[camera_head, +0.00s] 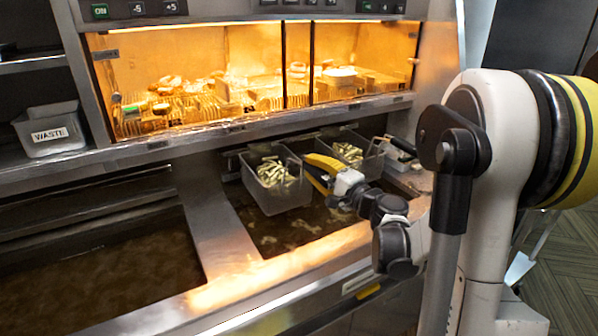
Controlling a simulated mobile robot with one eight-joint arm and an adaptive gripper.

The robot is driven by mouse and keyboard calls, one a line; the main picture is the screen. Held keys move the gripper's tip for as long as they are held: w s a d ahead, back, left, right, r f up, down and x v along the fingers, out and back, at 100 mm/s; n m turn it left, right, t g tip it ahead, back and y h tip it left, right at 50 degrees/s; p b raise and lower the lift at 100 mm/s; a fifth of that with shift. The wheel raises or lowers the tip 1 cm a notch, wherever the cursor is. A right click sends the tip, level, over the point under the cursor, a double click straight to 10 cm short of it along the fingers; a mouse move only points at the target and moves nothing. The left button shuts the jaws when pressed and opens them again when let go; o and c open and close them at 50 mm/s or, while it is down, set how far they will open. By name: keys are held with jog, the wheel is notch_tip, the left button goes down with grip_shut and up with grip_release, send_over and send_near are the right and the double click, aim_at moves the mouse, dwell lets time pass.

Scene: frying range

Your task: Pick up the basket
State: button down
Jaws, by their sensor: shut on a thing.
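A mesh fry basket (284,196) filled with pale fries hangs at the back of the right-hand fryer vat. My gripper (312,176), with yellow fingers, reaches in from the right and is shut at the right side of this basket. The exact part it grips is too small to make out. A second basket (372,164) with fries sits just behind and to the right, close to my gripper.
The right vat (262,234) holds dark oil below the baskets. The left vat (90,262) has no basket in it. A steel divider (212,215) separates them. A lit warming cabinet (252,127) stands behind, and a WASTE bin (52,146) sits on the left shelf.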

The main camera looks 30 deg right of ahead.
jog(key=shift+w+r+p, duration=0.15)
jog(key=shift+r+p, duration=0.3)
jog(key=shift+r, duration=0.4)
jog(key=shift+w+r+p, duration=0.1)
jog(key=shift+r+p, duration=0.35)
jog(key=shift+r, duration=0.35)
jog(key=s+a+p, duration=0.1)
jog(key=s+a, duration=0.1)
jog(key=a, duration=0.6)
jog(key=s+a+p, duration=0.1)
jog(key=s+a, duration=0.2)
jog(key=a, duration=0.6)
jog(key=shift+a, duration=0.2)
